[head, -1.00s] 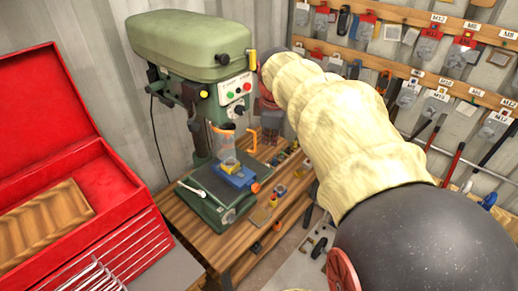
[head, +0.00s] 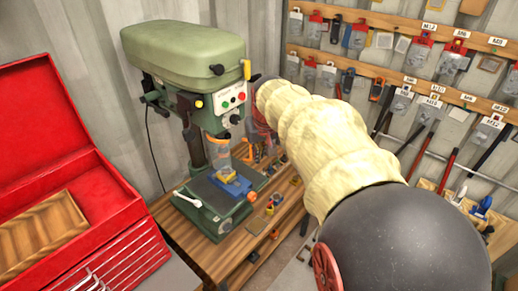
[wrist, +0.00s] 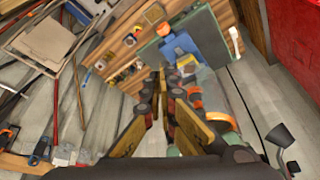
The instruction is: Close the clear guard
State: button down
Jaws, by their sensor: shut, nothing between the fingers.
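The green drill press (head: 185,55) stands on the wooden bench in the head view. Its clear guard (head: 218,150), edged in orange, is below the drill head and above a blue vise (head: 233,186). Whether the guard is open or shut is hard to tell. In the wrist view my gripper (wrist: 164,78) is shut and empty, its fingertips pointing toward the press table. An orange ring (wrist: 194,96) and the blue vise (wrist: 180,46) show just beyond and to the right of the fingers. In the head view my sleeved arm hides most of the gripper, right of the drill head.
A red toolbox (head: 100,205) stands open at the left, with a wooden box inside. A white brush-like tool (head: 187,199) lies at the press table's left edge. Small parts (head: 272,204) lie on the bench to the right. Tools hang on the wall rails (head: 420,95) behind.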

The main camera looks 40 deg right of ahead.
jog(key=w+d+f+p, duration=0.1)
jog(key=w+d+f, duration=0.2)
jog(key=w+f, duration=0.2)
jog(key=shift+w+f+p, duration=0.2)
jog(key=shift+f+p, duration=0.1)
jog(key=shift+p, duration=0.05)
jog(key=shift+d, duration=0.1)
jog(key=w+d+n+y+b, duration=0.1)
jog(key=w+d+n+b, duration=0.1)
jog(key=w+d+n, duration=0.2)
jog(key=shift+w+d+t, duration=0.3)
jog(key=shift+w+d, duration=0.3)
jog(key=shift+d, duration=0.15)
